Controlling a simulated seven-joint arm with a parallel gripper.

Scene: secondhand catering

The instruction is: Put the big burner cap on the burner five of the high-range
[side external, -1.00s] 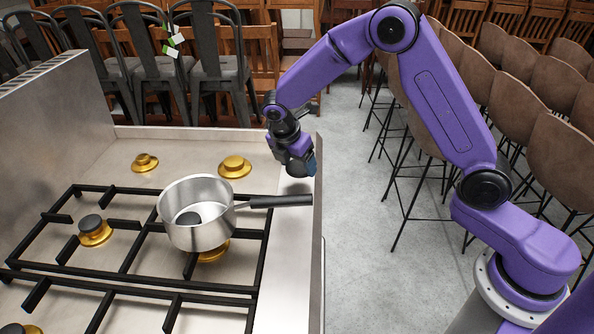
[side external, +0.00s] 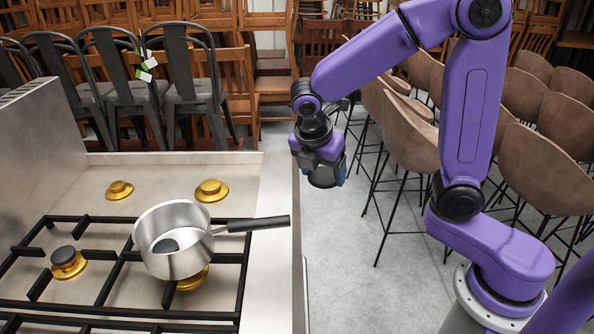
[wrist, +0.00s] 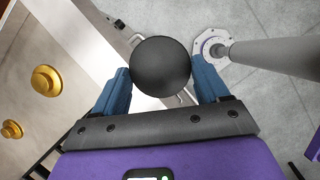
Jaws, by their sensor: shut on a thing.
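My gripper (side external: 327,174) is shut on the big burner cap, a black round disc (wrist: 161,66) held between the blue fingers in the wrist view. In the side view the gripper is beyond the range's right edge, and the cap's dark side (side external: 322,183) shows below it. The range (side external: 165,172) has two bare gold burners at the back: a larger right one (side external: 211,190) and a smaller left one (side external: 119,190). They also show in the wrist view, larger (wrist: 46,80) and smaller (wrist: 12,129). No burner numbers are readable.
A steel pot (side external: 178,255) stands on the black grate over a gold burner (side external: 190,280), its handle (side external: 258,223) pointing right. A dark round patch shows inside it. A front-left burner has a dark cap (side external: 68,258). Chairs stand behind; stools stand at right.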

